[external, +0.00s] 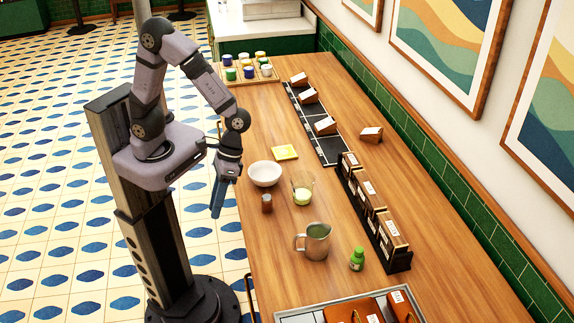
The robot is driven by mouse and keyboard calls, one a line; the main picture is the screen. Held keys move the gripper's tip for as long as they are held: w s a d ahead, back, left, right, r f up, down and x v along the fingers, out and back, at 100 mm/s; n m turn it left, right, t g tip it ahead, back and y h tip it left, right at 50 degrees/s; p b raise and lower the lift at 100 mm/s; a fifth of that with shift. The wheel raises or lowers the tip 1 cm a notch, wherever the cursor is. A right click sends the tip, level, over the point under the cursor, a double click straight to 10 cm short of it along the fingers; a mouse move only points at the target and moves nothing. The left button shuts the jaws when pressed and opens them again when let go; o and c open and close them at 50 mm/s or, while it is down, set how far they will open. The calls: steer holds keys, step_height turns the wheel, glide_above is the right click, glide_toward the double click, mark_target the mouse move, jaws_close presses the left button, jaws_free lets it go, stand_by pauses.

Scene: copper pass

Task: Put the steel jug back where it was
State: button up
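The steel jug (316,241) stands upright on the wooden counter, with its handle toward the left of the picture. My gripper (217,204) hangs pointing down near the counter's left edge, to the left of the white bowl. It is well apart from the jug. Its fingers are small and seen from the side here, so I cannot tell whether they are open or shut. I see nothing hanging from it.
A black rack (398,262) of boxes is to the right. A tray (294,318) lies at the front.

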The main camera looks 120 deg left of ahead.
steer(key=s+a+m+t+y, duration=0.1)
steer(key=s+a+m+y, duration=0.3)
steer(key=m, duration=0.5)
steer(key=shift+s+r+y, duration=0.15)
steer(key=shift+s+y, duration=0.45)
steer(key=shift+s, duration=0.45)
